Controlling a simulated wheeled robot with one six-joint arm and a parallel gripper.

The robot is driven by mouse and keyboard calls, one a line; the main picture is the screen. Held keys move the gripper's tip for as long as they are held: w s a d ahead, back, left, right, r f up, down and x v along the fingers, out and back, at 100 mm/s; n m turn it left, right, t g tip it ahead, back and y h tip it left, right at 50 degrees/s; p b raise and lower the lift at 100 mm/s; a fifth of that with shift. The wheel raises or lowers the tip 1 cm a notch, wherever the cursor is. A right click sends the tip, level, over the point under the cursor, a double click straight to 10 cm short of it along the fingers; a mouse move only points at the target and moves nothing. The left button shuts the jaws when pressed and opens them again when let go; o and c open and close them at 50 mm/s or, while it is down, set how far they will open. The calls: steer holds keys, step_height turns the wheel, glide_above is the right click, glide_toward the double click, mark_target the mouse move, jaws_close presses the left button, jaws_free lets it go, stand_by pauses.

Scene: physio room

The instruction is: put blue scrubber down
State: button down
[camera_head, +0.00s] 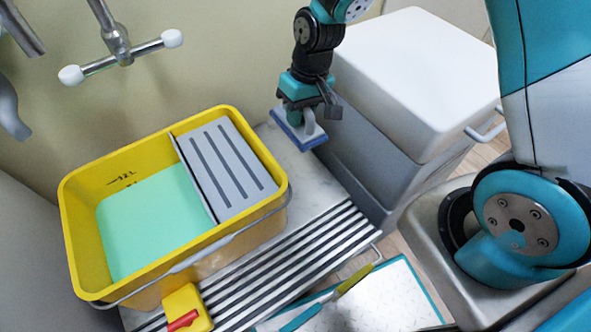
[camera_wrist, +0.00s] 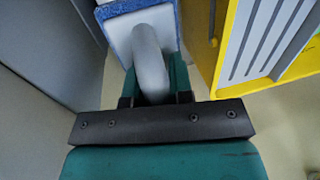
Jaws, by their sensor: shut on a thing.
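The blue scrubber (camera_head: 299,131) has a flat blue pad under a pale grey plate with a curved grey handle. It also shows at the top of the wrist view (camera_wrist: 139,22). My gripper (camera_head: 303,108) is shut on the scrubber's handle; in the wrist view the fingers (camera_wrist: 155,98) close around it. The scrubber is right of the yellow bucket, over or at the far end of the pale marble-like surface. I cannot tell whether its pad touches that surface.
The yellow bucket (camera_head: 75,232) holds green liquid and a grey slotted insert (camera_head: 226,169). A white-topped grey bin (camera_head: 415,75) stands close on the right. A ribbed draining area (camera_head: 290,262) and a yellow block with a red part (camera_head: 187,308) lie in front. Wall taps (camera_head: 118,48) are upper left.

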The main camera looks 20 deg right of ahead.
step_height(320, 180, down, 20)
steer(key=b, duration=0.5)
steer(key=shift+r+b, duration=0.25)
steer(key=shift+b, duration=0.05)
steer(key=shift+r, duration=0.1)
steer(key=c, duration=1)
jaws_free()
